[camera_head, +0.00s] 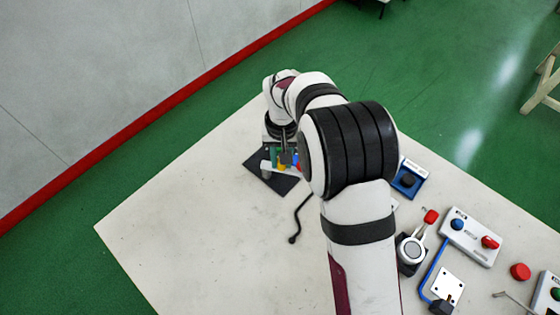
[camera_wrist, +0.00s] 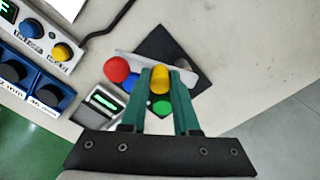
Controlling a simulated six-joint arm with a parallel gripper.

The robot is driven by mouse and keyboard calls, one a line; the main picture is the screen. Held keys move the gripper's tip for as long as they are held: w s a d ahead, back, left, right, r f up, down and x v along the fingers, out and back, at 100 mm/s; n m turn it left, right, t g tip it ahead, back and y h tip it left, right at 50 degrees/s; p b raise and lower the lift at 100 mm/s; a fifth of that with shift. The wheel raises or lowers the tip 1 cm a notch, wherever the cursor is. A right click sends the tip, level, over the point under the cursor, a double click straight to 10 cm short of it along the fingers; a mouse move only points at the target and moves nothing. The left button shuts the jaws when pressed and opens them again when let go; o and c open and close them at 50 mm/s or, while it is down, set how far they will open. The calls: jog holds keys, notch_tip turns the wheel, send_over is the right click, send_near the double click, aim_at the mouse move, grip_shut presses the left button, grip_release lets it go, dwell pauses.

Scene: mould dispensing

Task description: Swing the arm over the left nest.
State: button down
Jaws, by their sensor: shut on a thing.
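My gripper shows in the wrist view (camera_wrist: 159,76) with its two teal fingers closed around a yellow rounded piece (camera_wrist: 160,82). A pale bar and red, blue and green rounded pieces show around the fingertips; whether they are joined to the yellow piece I cannot tell. In the head view my gripper (camera_head: 284,157) is over a black mat (camera_head: 256,160) at the table's far side. Two blue blocks with dark round recesses, likely the nests, are at the wrist view's left edge: one (camera_wrist: 30,79) and another (camera_wrist: 66,103). The head view shows one blue block (camera_head: 417,185); my arm hides the area beside it.
A small display unit (camera_wrist: 95,112) is beside my fingers. A black cable (camera_head: 301,214) lies on the table. Button panels (camera_head: 470,237), a red button (camera_head: 520,271) and a round device (camera_head: 411,249) stand at right. The table's left part (camera_head: 190,220) is clear.

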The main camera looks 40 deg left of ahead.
jog(key=n, duration=0.1)
jog(key=w+a+n, duration=0.1)
jog(key=n, duration=0.1)
jog(key=shift+n, duration=0.3)
jog(key=shift+w+a+n, duration=0.2)
jog(key=shift+a+n, duration=0.05)
jog(key=shift+n, duration=0.6)
jog(key=shift+w+a+n, duration=0.2)
jog(key=shift+n, duration=0.65)
jog(key=c, duration=0.9)
grip_release()
notch_tip(320, 180, up, 16)
jog(key=shift+f, duration=0.1)
